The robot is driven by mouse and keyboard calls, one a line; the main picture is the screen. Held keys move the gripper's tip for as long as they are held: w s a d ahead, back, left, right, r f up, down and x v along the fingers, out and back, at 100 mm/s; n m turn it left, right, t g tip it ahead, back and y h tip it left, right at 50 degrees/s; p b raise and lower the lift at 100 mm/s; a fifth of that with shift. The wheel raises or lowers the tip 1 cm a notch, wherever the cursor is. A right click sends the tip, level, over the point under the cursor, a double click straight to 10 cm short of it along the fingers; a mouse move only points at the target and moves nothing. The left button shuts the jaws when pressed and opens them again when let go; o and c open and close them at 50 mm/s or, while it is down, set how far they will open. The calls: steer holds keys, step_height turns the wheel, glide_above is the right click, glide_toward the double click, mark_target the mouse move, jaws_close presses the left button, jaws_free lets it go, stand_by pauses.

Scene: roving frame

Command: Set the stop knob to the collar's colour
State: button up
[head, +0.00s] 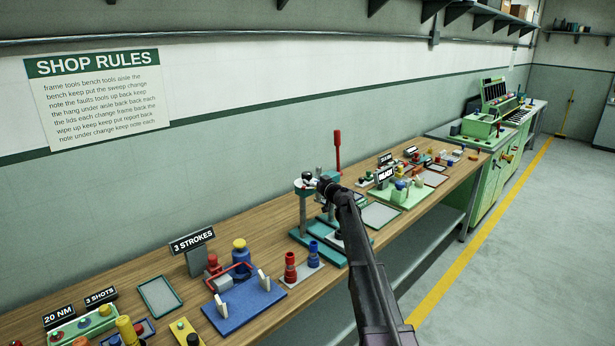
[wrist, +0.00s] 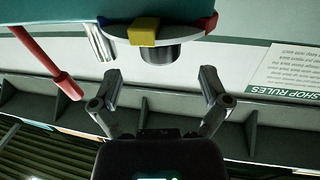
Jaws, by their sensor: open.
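The press (head: 303,200) stands on the bench with a teal base and a red lever. In the wrist view, a pale disc (wrist: 185,36) with yellow, red and blue patches on its rim sits by the press's teal head. A grey cylindrical knob (wrist: 159,54) projects from the disc; I cannot tell which colour it is set to. My gripper (wrist: 162,88) is open, its fingers apart and clear of the knob, which lies roughly between and beyond their tips. In the head view my arm hides part of the press. I cannot tell any collar in it.
A red cylinder (head: 290,267) and a blue cylinder (head: 313,251) stand on a small tray left of my arm. The red lever (head: 337,150) rises behind my gripper. A blue fixture (head: 245,306) and a "3 STROKES" sign (head: 192,240) are further left. The floor aisle is clear.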

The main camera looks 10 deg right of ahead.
mark_target(310, 176)
steer(key=shift+x, duration=2.55)
steer(key=shift+c, duration=0.2)
steer(key=c, duration=1.1)
